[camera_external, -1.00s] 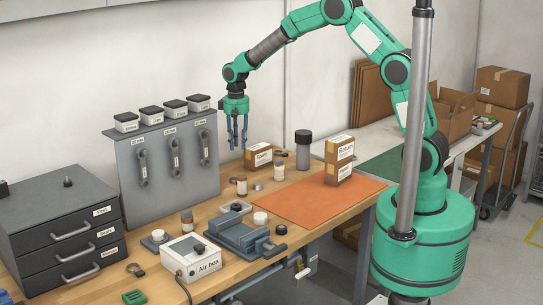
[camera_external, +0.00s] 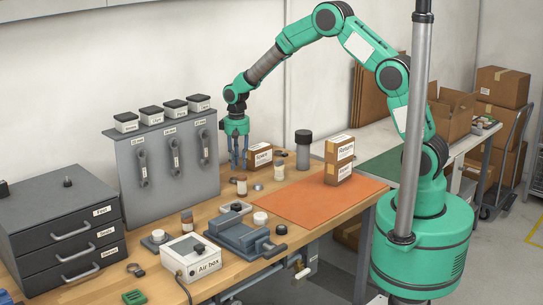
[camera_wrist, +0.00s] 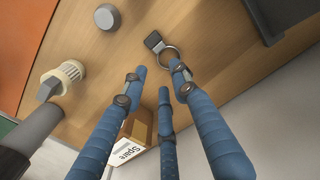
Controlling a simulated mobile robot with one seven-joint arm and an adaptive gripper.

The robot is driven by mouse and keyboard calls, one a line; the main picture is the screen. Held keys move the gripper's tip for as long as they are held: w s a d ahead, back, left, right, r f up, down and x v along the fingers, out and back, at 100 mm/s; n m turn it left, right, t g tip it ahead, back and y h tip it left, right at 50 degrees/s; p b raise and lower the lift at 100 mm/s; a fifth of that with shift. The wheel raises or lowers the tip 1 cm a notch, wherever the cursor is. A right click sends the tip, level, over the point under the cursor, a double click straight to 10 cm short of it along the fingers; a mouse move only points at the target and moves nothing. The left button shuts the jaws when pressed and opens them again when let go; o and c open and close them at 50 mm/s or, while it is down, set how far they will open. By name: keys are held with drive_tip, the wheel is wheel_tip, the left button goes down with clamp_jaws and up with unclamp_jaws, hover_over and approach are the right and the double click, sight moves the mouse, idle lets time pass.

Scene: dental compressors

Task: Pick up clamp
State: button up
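The clamp (camera_wrist: 167,53), a metal ring with a dark square tab, lies flat on the wooden bench in the wrist view. It sits just beyond my fingertips, with the ring close to the right finger. My gripper (camera_wrist: 161,77) has three blue fingers, spread apart with nothing between them. In the external view my gripper (camera_external: 239,165) points down above the back of the bench, beside the Spare box.
The Spare box (camera_external: 260,157) stands close to my fingers; it also shows in the wrist view (camera_wrist: 137,130). The tool panel (camera_external: 180,180) stands to the left.

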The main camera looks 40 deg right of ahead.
drive_tip(key=shift+f, duration=0.15)
drive_tip(key=shift+w+d+f+b, duration=0.15)
drive_tip(key=shift+f+b, duration=0.25)
drive_tip(key=shift+f, duration=0.9)
drive_tip(key=shift+d+f+b, duration=0.15)
drive_tip(key=shift+f+b, duration=0.2)
drive_tip(key=shift+f, duration=0.95)
clamp_jaws()
